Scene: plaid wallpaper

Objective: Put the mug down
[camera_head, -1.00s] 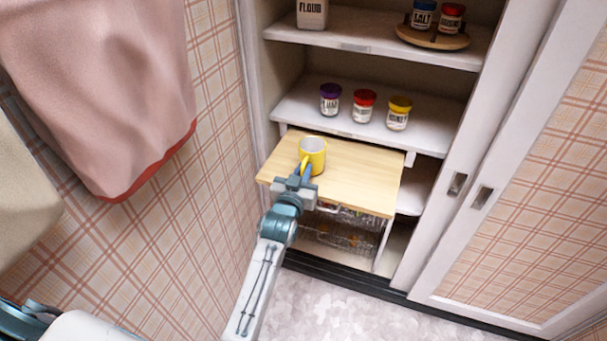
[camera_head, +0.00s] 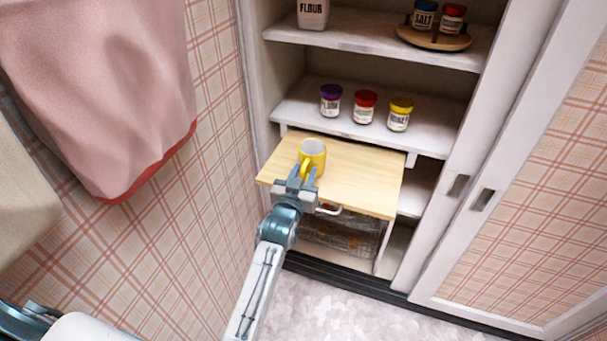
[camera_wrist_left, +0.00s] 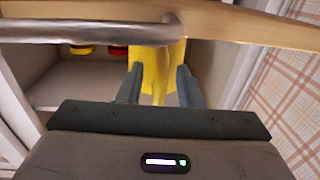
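The yellow mug (camera_head: 312,153), pale inside, stands upright on the light wooden pull-out board (camera_head: 362,178), near its left side. Its handle points toward my left gripper (camera_head: 302,176). My left gripper is open, with its two fingers spread on either side of the handle. In the left wrist view, the yellow mug (camera_wrist_left: 158,62) shows between the fingertips of my left gripper (camera_wrist_left: 159,84), with gaps on both sides of the handle. My right gripper is not in view.
Purple-, red- and yellow-lidded jars (camera_head: 364,107) stand on the shelf above the board. A flour container (camera_head: 313,14) and a round wooden tray (camera_head: 436,38) with jars are higher up. The board's right part is clear. The cabinet's sliding doors (camera_head: 470,190) are at right.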

